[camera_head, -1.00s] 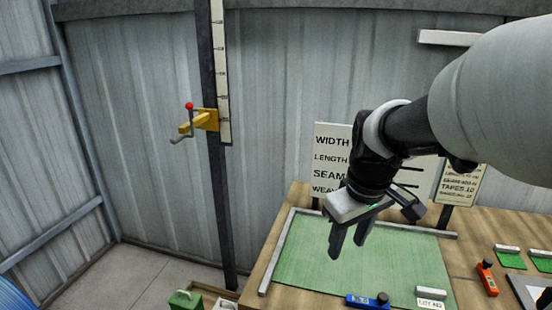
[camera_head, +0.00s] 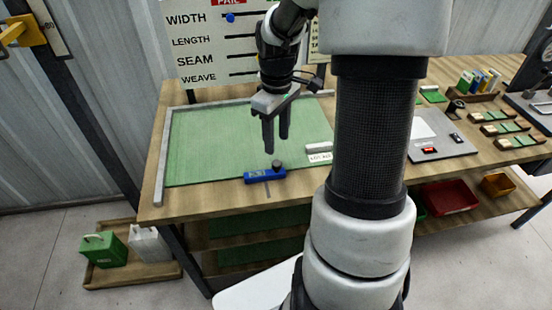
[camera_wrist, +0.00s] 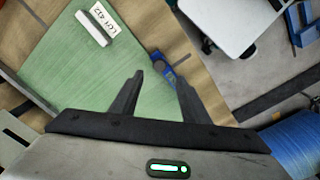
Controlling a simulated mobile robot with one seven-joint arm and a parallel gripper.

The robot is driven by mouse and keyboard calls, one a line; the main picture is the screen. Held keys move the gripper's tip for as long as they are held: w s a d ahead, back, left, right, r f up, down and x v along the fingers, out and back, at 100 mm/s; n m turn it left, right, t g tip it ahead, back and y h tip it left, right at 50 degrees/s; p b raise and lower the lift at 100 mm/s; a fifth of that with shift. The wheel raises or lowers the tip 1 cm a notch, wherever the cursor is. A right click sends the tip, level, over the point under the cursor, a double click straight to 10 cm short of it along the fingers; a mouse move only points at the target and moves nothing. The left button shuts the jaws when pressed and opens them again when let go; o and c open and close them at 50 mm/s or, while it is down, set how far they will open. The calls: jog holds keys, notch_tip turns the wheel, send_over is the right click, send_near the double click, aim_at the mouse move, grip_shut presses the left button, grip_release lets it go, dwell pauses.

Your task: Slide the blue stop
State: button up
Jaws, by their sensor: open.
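The blue stop (camera_head: 265,175) is a small block with a dark round knob on top. It sits at the front edge of the green mat (camera_head: 210,150) on the wooden table, over a short dark slot. My gripper (camera_head: 275,146) points down over the mat, a little above and behind the stop, with its fingers apart and nothing between them. In the wrist view the stop (camera_wrist: 165,70) shows beyond the fingertips of my gripper (camera_wrist: 160,82), and they look apart from it.
A white block with a lot label (camera_head: 319,153) lies right of the stop. A grey rail (camera_head: 161,165) edges the mat at left. A sign board (camera_head: 210,45) with sliders stands behind. A grey panel (camera_head: 440,140) and sample strips lie further right.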

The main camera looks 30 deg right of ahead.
aim_at(277, 163)
notch_tip(277, 163, down, 8)
jog(key=shift+f+b, duration=0.15)
jog(key=shift+b, duration=0.3)
grip_shut()
